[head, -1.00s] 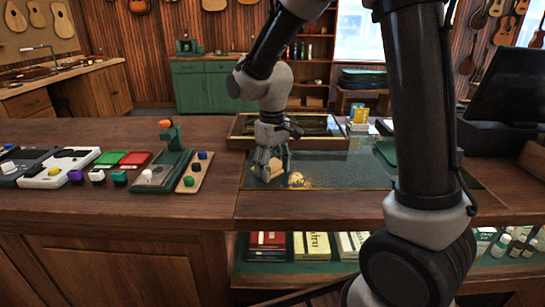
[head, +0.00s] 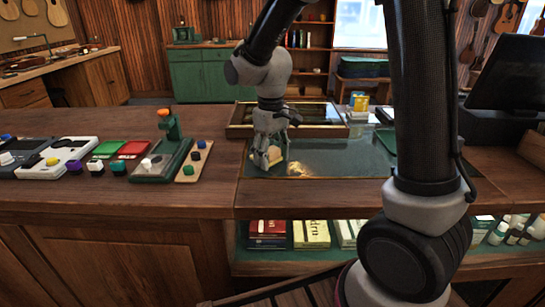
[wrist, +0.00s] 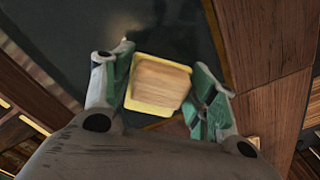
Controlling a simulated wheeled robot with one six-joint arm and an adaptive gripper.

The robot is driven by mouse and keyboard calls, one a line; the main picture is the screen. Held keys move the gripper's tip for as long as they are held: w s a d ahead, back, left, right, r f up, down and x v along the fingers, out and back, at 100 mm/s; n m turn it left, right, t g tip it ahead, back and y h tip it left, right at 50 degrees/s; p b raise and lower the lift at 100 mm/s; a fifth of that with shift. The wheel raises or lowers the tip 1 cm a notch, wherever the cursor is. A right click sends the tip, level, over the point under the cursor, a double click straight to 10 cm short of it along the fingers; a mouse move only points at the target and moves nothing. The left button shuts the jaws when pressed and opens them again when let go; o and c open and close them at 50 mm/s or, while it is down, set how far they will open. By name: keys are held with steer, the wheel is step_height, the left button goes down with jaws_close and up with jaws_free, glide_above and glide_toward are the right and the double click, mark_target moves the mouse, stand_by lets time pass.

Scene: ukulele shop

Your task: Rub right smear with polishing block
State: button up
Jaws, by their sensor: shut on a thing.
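The polishing block (head: 274,154) is a pale wooden block with a yellow layer at its base. My gripper (head: 266,160) is closed around it over the left part of the counter's dark glass top (head: 350,165). In the wrist view the block (wrist: 160,84) sits between the two green-lined fingers. Whether its base touches the glass is not clear. A faint yellowish patch (head: 320,170) shows on the glass to the right of the block. I cannot tell if it is a smear or a reflection. Glass under the block and gripper is hidden.
A wooden-framed tray (head: 240,131) lies behind my gripper. A stand with an orange top (head: 165,122), coloured pads and several small knobbed pieces are on the wooden counter at left. A dark monitor (head: 508,85) stands at right. My own arm covers part of the right side.

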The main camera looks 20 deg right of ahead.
step_height(320, 180, up, 2)
steer(key=shift+d+r, duration=0.15)
steer(key=shift+r, duration=2.9)
steer(key=shift+s, duration=0.1)
